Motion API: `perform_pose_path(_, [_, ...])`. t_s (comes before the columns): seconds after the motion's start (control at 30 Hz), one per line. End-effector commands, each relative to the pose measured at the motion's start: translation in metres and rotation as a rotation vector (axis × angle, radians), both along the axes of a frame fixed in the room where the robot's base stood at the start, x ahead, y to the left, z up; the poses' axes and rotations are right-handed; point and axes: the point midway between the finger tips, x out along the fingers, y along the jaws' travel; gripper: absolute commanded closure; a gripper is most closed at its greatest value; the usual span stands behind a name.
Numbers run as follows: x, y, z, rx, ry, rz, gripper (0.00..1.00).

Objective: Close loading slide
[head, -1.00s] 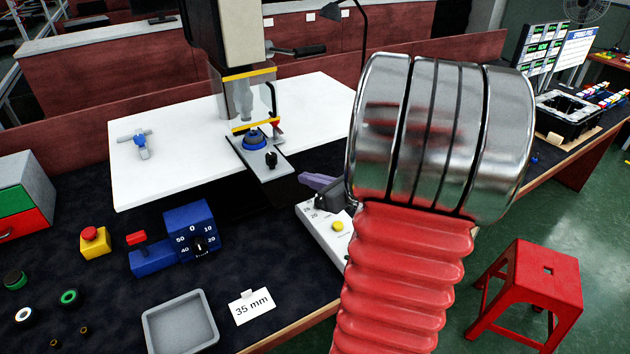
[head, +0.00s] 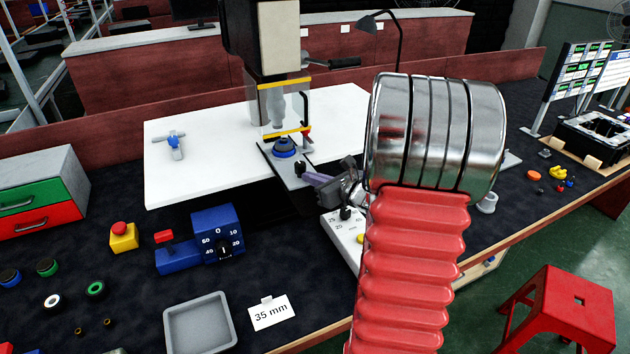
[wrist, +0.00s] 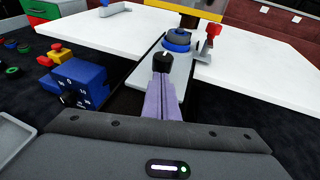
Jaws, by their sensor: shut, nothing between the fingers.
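The loading slide is a flat grey plate (head: 286,176) under the press (head: 280,60), jutting toward me past the front of the white worktop. It carries a blue round fixture (head: 285,148) and has a black knob (head: 299,169) near its front end. My gripper (head: 308,179) is shut, its purple fingers pointing left at the knob. In the wrist view the fingertips (wrist: 165,78) appear right at the near side of the knob (wrist: 163,62), over the slide plate (wrist: 142,78). I cannot tell whether they touch it.
A blue dial box (head: 218,232), a red emergency button (head: 122,237) and a grey tray (head: 199,324) stand in front. A white control box (head: 343,236) sits below my gripper.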

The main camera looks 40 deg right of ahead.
Motion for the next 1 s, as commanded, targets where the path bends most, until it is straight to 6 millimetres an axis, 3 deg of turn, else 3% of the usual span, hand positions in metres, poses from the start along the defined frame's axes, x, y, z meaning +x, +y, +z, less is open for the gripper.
perform_pose_path(0.27, [0.006,-0.001,0.000,-0.001,0.000,0.001,1.00])
perform_pose_path(0.63, [0.050,-0.014,0.000,0.000,0.000,0.001,1.00])
perform_pose_path(1.0, [0.055,-0.016,0.001,0.000,-0.003,-0.002,1.00])
